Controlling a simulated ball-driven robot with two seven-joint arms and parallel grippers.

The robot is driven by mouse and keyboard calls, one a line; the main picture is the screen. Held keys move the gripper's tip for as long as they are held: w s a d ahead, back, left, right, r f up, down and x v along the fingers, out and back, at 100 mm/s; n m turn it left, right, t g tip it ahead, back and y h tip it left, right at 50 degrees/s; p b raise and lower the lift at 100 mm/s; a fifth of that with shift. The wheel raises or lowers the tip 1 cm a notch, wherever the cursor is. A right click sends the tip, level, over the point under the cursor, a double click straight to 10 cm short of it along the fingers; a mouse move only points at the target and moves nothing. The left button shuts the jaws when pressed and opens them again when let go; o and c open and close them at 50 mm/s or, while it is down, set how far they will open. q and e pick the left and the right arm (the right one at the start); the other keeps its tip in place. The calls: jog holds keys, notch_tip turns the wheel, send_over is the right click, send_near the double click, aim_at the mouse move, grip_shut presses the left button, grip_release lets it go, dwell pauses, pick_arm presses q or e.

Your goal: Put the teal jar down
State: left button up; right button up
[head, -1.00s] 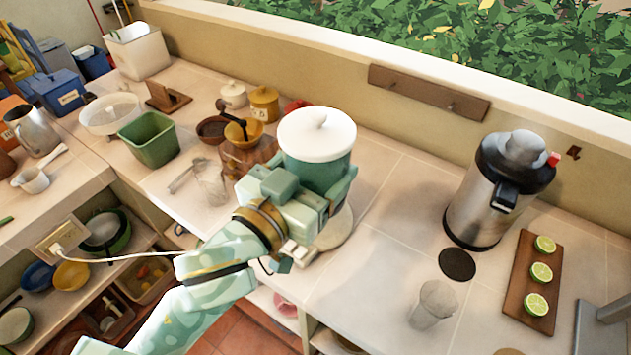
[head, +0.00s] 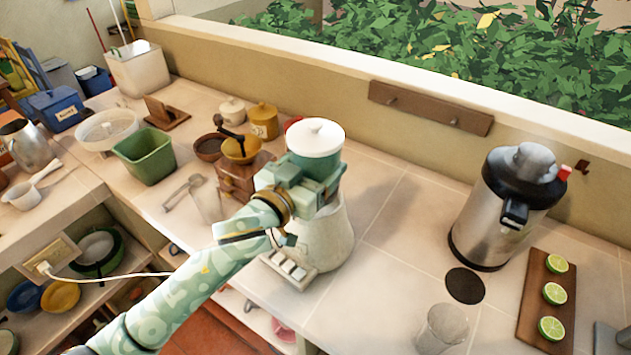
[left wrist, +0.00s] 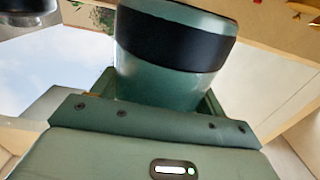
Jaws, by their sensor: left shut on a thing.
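The teal jar (head: 316,166) has a white lid (head: 314,136) and stands upright in my left gripper (head: 322,188). The gripper is shut on its body. The jar is over a pale appliance base (head: 325,238) with a row of buttons on its front. The gripper hides the jar's lower end, so I cannot tell whether it touches the base. In the left wrist view the teal jar (left wrist: 170,85) fills the upper middle between the fingers, with a black band around it. My right gripper is not in view.
A wooden grinder (head: 240,172) stands close left of the base. A green bin (head: 147,155) is farther left. To the right are a steel urn (head: 503,210), a black disc (head: 465,285), a clear glass (head: 443,325) and a board with limes (head: 535,318). Counter between base and urn is clear.

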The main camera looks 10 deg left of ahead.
pick_arm(q)
jog(key=shift+w+f, duration=0.3)
jog(key=f, duration=0.1)
jog(key=w+f, duration=0.1)
jog(key=f, duration=0.1)
jog(key=shift+a+b, duration=0.15)
jog(key=shift+b, duration=0.2)
jog(key=shift+s+f, duration=0.1)
jog(key=shift+f, duration=0.2)
jog(key=shift+f, duration=0.15)
jog(key=o, duration=1.4)
jog(key=shift+f, duration=0.1)
